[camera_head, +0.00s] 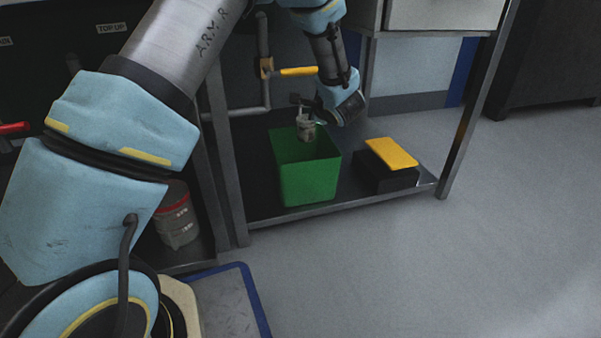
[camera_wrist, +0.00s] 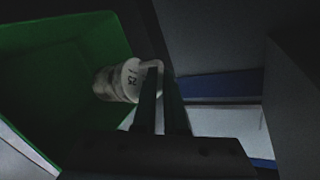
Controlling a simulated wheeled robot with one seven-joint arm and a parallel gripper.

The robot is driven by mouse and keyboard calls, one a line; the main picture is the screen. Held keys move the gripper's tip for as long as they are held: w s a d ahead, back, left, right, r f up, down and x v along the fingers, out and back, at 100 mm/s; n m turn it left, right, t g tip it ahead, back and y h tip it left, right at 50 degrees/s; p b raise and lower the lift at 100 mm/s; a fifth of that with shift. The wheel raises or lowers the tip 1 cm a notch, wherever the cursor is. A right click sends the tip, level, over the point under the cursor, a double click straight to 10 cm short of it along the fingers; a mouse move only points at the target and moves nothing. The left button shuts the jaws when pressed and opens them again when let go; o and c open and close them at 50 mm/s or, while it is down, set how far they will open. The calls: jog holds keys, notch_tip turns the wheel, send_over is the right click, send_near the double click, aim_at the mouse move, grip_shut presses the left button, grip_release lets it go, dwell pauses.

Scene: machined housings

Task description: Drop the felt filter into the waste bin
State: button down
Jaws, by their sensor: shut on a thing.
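The felt filter (camera_head: 306,128) is a small pale, greyish cylinder with a lighter top and a loop. It hangs over the mouth of the green waste bin (camera_head: 310,180), which stands on a low dark shelf. My gripper (camera_head: 303,112) is shut on the filter at its upper end. In the wrist view the filter (camera_wrist: 118,82) shows dark marks on its pale top, and my gripper's fingers (camera_wrist: 160,85) meet at its loop. The bin's green inside (camera_wrist: 60,80) lies behind and left of it. The bin's floor is too dark to make out.
A black box with a yellow top (camera_head: 392,153) sits right of the bin on the same shelf (camera_head: 340,203). A pipe with a yellow valve handle (camera_head: 298,71) runs behind. A grey container with a red band (camera_head: 177,215) stands at left. The floor at right is clear.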

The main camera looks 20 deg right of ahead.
aim_at(306, 117)
jog(key=shift+f+b, duration=1.6)
jog(key=shift+b, duration=0.2)
jog(key=shift+r, duration=0.1)
jog(key=c, duration=0.9)
grip_release()
jog(key=shift+s, duration=0.1)
jog(key=p+v, duration=0.7)
jog(key=v, duration=0.3)
jog(key=shift+s+r, duration=0.15)
jog(key=shift+s, duration=0.15)
